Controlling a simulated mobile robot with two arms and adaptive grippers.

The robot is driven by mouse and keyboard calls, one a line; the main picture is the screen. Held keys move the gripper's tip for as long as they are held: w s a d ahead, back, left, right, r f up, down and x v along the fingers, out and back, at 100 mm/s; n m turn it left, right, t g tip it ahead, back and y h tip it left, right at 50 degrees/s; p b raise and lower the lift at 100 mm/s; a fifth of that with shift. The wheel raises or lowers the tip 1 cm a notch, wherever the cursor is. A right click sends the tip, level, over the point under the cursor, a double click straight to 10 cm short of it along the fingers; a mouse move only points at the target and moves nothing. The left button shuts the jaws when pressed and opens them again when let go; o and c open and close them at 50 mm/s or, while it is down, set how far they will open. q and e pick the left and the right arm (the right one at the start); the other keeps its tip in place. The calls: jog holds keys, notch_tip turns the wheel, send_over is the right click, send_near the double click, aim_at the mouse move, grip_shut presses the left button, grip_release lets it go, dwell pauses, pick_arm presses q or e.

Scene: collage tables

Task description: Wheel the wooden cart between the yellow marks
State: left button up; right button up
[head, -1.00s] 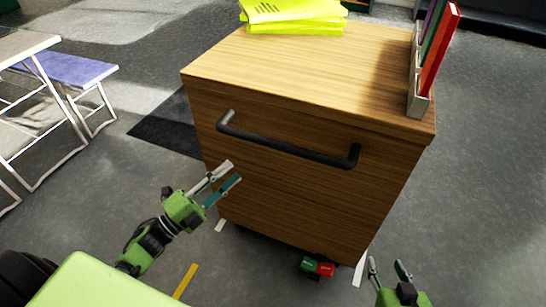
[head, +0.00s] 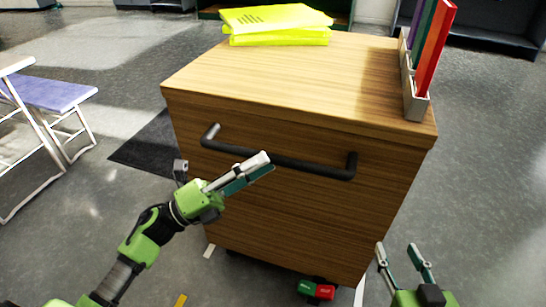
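The wooden cart (head: 290,215) stands upright in front of me, with a dark bar handle (head: 300,166) across its near face. My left gripper (head: 268,162) overlaps the left half of the handle in the head view; contact and the gap between its fingers are unclear. My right gripper (head: 402,252) is open and empty, low beside the cart's right side. One yellow mark (head: 181,300) shows on the floor at the bottom edge, left of the cart. No second yellow mark is visible.
Yellow books or folders (head: 277,22) and a grey rack (head: 415,90) with coloured binders sit on the cart. A red and green pedal (head: 316,290) is at its base. Chairs (head: 45,95) stand at left. Floor to the right is clear.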

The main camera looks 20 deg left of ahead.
aim_at(273, 159)
pick_arm(q)
jog(key=shift+x, duration=1.9)
grip_shut()
jog(key=shift+s+f, duration=0.1)
jog(key=shift+f, duration=0.05)
